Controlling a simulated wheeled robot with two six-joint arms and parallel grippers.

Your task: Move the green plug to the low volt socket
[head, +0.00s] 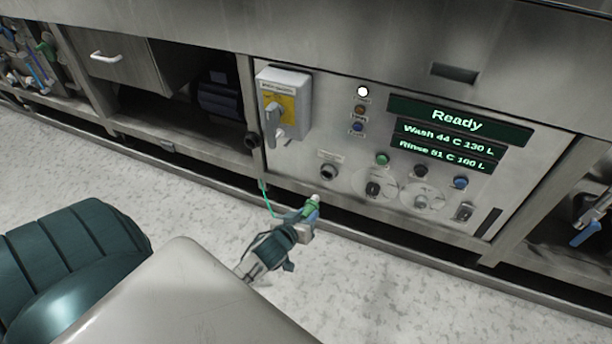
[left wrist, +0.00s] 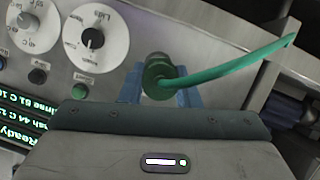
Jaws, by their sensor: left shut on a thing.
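The green plug (head: 311,207) is held in my left gripper (head: 305,221), in front of the lower edge of the control panel. A round dark socket (head: 328,172) sits on the panel under a small label too small to read, a little above and right of the plug. The plug is apart from the socket in the head view. In the left wrist view the plug (left wrist: 158,75) is between the blue fingers (left wrist: 160,90), and its green cable (left wrist: 235,67) runs to the upper right. The socket is not clearly seen there. My right gripper is not in view.
The steel panel (head: 345,130) carries a rotary isolator switch (head: 282,105), dials (head: 373,189), buttons and a display (head: 459,121) reading Ready. A dark round fitting (head: 252,141) is at its left edge. A kick rail runs below; the speckled floor (head: 400,295) in front is clear.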

